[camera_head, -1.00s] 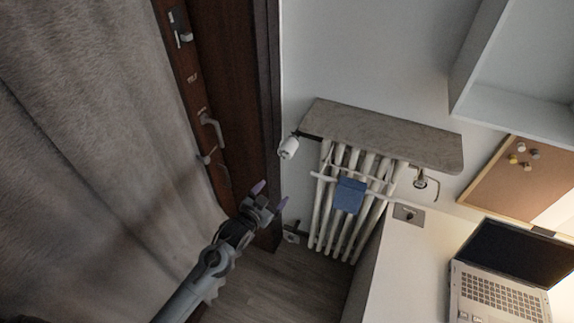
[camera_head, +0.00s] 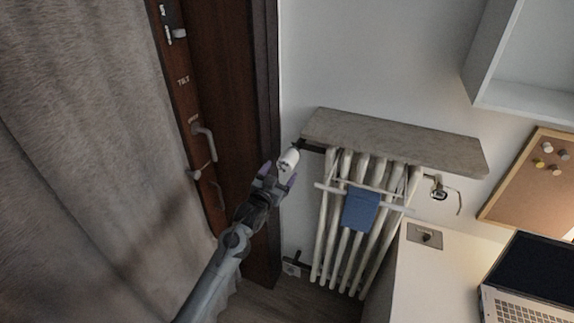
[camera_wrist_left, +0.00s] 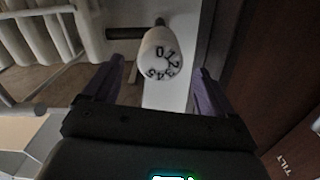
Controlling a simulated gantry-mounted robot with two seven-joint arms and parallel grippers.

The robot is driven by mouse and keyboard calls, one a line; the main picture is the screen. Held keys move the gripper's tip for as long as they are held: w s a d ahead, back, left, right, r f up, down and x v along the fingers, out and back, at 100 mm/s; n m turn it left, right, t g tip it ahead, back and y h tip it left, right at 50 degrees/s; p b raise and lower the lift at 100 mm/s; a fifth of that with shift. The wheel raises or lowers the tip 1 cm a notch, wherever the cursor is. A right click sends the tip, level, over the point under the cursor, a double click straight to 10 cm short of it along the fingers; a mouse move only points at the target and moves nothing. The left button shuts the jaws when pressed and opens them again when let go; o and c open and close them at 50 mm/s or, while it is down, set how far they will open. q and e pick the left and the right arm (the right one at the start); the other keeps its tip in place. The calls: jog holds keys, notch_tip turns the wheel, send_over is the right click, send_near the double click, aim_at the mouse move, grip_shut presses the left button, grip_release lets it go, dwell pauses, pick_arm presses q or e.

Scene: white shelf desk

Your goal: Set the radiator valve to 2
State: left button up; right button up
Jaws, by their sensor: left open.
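The radiator valve (camera_head: 289,158) is a white rounded knob at the upper left end of the radiator (camera_head: 345,220). In the left wrist view the valve knob (camera_wrist_left: 158,58) shows black numbers from 0 to 5 around its end. My left gripper (camera_head: 279,179) is open, just below the valve in the head view. Its two purple fingers (camera_wrist_left: 160,88) are spread to either side of the knob in the wrist view, with the knob a little ahead of them. I cannot tell whether they touch it. My right gripper is not in view.
A dark wooden door frame (camera_head: 235,75) with handles stands left of the valve. A stone shelf (camera_head: 395,138) covers the radiator's top, and a blue cloth (camera_head: 360,209) hangs on its front. A white desk (camera_head: 405,290) with a laptop (camera_head: 530,285) is at the right.

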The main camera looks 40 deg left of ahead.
aim_at(284, 167)
pick_arm(q)
jog(key=b+x, duration=0.1)
jog(key=x, duration=0.5)
jog(key=shift+w+a, duration=0.1)
jog(key=shift+w, duration=0.1)
jog(key=shift+c, duration=0.5)
jog(key=c, duration=0.9)
jog(key=shift+c, duration=0.2)
